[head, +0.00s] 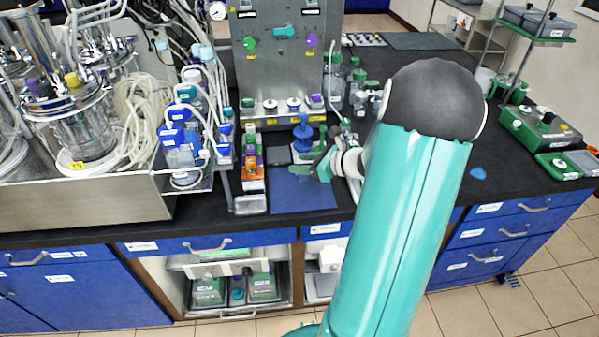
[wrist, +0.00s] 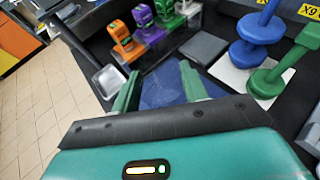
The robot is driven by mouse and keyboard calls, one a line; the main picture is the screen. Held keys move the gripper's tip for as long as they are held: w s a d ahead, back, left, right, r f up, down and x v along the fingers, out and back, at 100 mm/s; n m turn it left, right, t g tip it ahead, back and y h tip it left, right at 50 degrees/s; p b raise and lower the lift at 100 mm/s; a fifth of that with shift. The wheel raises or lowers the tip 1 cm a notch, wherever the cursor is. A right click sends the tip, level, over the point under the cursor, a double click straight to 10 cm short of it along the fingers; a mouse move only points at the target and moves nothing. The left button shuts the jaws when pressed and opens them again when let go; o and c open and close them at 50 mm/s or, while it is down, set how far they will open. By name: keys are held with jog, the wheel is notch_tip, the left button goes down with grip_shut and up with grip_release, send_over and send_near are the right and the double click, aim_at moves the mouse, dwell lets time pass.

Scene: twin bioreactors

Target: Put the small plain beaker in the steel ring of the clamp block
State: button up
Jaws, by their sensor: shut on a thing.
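My gripper (head: 322,168) is low over the blue mat (head: 290,196), near its back right part. In the wrist view its two green fingers (wrist: 160,84) stand apart, with a faint, clear patch between them over the blue mat. This fits the small plain beaker held between the fingers, but its outline is very hard to see against the mat. I cannot make out the steel ring or the clamp block for certain in either view.
A blue stand (head: 303,135) on a white base is just behind the mat. An orange-topped bottle rack (head: 252,175) and a small metal tray (head: 250,204) lie left of it. A dark grey pad (head: 278,155) lies behind the mat.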

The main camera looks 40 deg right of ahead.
jog(key=shift+w+a+f, duration=0.1)
jog(key=shift+w+f, duration=0.45)
jog(key=shift+f, duration=0.05)
jog(key=shift+w+f, duration=0.1)
jog(key=shift+f, duration=1.5)
jog(key=shift+f, duration=0.15)
jog(key=o, duration=0.9)
jog(key=shift+o, duration=0.3)
